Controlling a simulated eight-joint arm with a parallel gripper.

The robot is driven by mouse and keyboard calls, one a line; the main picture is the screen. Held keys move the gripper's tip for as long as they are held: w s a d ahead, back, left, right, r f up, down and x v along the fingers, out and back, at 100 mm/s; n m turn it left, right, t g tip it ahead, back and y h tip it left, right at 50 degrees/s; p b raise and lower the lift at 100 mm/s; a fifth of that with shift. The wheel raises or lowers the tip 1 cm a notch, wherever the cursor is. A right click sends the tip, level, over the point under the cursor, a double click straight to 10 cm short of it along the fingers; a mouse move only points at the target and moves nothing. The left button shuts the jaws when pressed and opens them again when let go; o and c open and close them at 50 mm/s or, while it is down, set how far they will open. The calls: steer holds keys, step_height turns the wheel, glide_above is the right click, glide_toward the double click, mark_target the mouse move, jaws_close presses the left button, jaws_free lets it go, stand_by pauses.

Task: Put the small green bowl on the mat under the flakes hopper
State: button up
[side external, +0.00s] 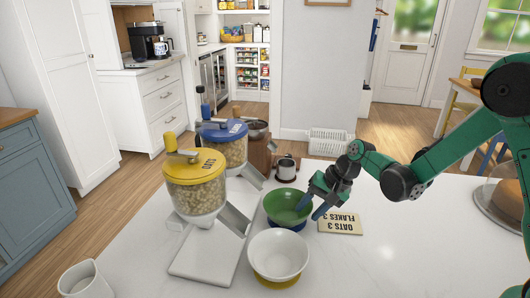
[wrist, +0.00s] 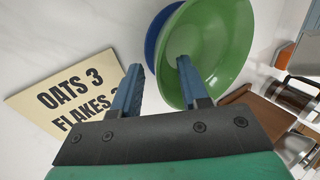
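The green bowl (side external: 286,203) stands upright on the white counter, with a blue foot beneath it; it also fills the upper right of the wrist view (wrist: 225,45). My gripper (side external: 315,208) is at the bowl's right side. In the wrist view its two blue fingers (wrist: 159,66) are apart, one over the bowl and one outside, with the near rim between them. The blue-lidded hopper (side external: 222,145) stands behind the yellow-lidded hopper (side external: 195,182) labelled OATS. The blue lid's label is too small to read. A mat under the blue-lidded hopper's spout cannot be made out.
A white bowl (side external: 278,252) with a yellow foot stands just in front of the green bowl. A card (side external: 341,222) reading OATS 3, FLAKES 3 lies right of it. The counter's right side is largely clear.

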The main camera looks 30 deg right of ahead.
steer(key=shift+r, duration=0.1)
steer(key=v, duration=1.2)
steer(key=s+a+r+n+t+h, duration=0.1)
steer(key=s+a+n+t+h, duration=0.2)
steer(key=n, duration=0.6)
steer(key=s+a+h, duration=0.1)
steer(key=s+a, duration=0.1)
steer(key=s, duration=0.1)
steer(key=shift+s+a, duration=0.3)
steer(key=shift+s, duration=0.1)
